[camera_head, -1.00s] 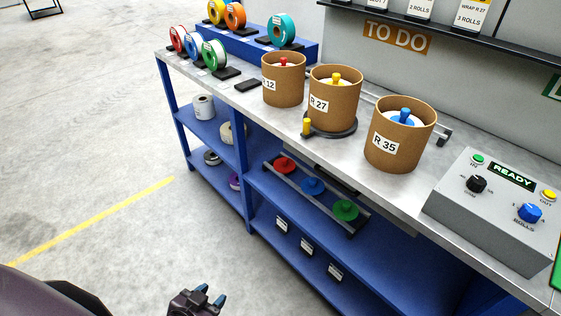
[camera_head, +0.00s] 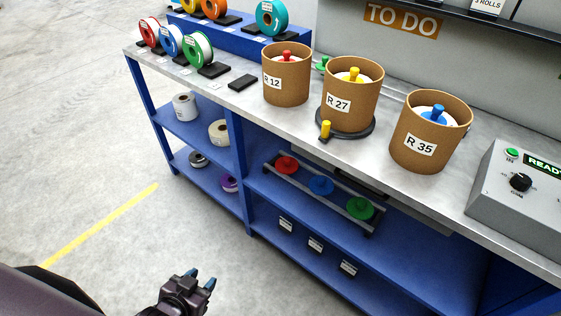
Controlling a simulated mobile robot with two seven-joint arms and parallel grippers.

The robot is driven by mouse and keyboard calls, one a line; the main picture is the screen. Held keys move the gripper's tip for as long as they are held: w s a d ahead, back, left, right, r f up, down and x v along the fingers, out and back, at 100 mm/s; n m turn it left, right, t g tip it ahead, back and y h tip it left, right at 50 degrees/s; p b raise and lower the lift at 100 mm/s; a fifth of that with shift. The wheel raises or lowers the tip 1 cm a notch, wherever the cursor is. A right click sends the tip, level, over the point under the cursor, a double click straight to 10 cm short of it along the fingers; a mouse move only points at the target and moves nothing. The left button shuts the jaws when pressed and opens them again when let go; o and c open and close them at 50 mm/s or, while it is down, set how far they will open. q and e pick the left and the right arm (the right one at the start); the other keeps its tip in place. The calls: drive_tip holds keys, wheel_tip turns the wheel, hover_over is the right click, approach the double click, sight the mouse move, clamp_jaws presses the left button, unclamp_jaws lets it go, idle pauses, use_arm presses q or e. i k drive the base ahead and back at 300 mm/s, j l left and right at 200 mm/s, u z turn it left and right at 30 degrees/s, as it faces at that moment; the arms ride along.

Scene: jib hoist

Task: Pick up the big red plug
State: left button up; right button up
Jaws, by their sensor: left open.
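A red plug (camera_head: 287,164) with a round disc and a knob sits at the left end of a dark rack (camera_head: 367,228) on the bench's upper shelf. A blue plug (camera_head: 321,185) and a green plug (camera_head: 360,208) sit beside it on the same rack. Another red knob (camera_head: 286,56) stands up inside the drum marked R 12 (camera_head: 286,92). My left gripper (camera_head: 201,279) is open and empty over the floor, in front of the bench and well apart from the rack. My right gripper does not show.
A grey control box (camera_head: 530,200) is at the right. Several reels stand at the back left. Labelled dark blocks (camera_head: 316,244) lie on the lower shelf. Floor in front is clear.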

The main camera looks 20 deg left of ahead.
sight(286, 165)
drive_tip(key=i+j, duration=0.1)
drive_tip(key=j, duration=0.6)
drive_tip(key=i+j+z, duration=0.1)
drive_tip(key=j, duration=0.6)
